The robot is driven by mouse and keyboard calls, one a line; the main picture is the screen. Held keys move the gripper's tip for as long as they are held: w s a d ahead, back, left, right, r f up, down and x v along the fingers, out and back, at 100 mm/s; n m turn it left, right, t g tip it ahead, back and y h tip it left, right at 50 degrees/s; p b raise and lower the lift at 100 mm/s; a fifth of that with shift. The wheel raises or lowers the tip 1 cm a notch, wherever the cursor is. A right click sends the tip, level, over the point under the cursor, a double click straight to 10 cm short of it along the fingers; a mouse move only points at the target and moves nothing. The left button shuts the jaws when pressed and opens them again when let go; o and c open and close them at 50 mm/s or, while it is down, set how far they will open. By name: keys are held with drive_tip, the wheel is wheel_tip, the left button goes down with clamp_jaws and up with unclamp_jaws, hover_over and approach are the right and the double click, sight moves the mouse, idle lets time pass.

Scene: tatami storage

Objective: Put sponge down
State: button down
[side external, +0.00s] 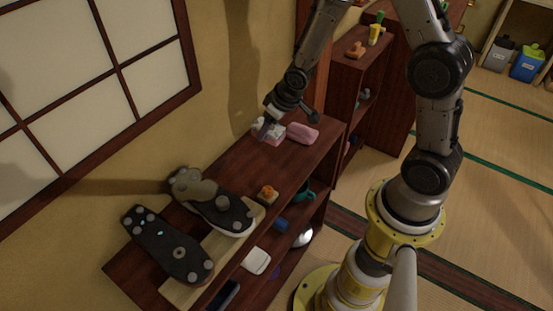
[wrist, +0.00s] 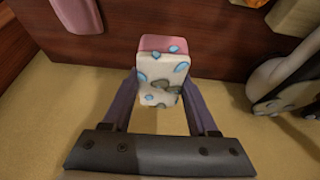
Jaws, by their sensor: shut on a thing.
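The sponge (wrist: 162,78) is a white and pink block with blue spots. In the wrist view it sits between the two fingers of my gripper (wrist: 162,98), which is shut on it. In the side external view my gripper (side external: 268,126) is over the back part of the shelf top, with the sponge (side external: 272,136) at its fingers. The sponge is at or just above the wooden surface; I cannot tell whether it touches. The fingers partly hide it in the side external view.
A pink block (side external: 302,133) lies right beside the sponge on the shelf top (side external: 232,172). A wall with a paper window stands behind.

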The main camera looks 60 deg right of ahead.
sight(272, 157)
drive_tip(key=shift+s+d, duration=0.25)
drive_tip(key=shift+d, duration=0.4)
drive_tip(key=shift+s+d+y, duration=0.3)
drive_tip(key=shift+s, duration=0.05)
drive_tip(key=shift+s, duration=0.1)
drive_tip(key=shift+f, duration=4.8)
drive_tip(key=shift+f, duration=0.2)
drive_tip(key=shift+c, duration=0.9)
unclamp_jaws()
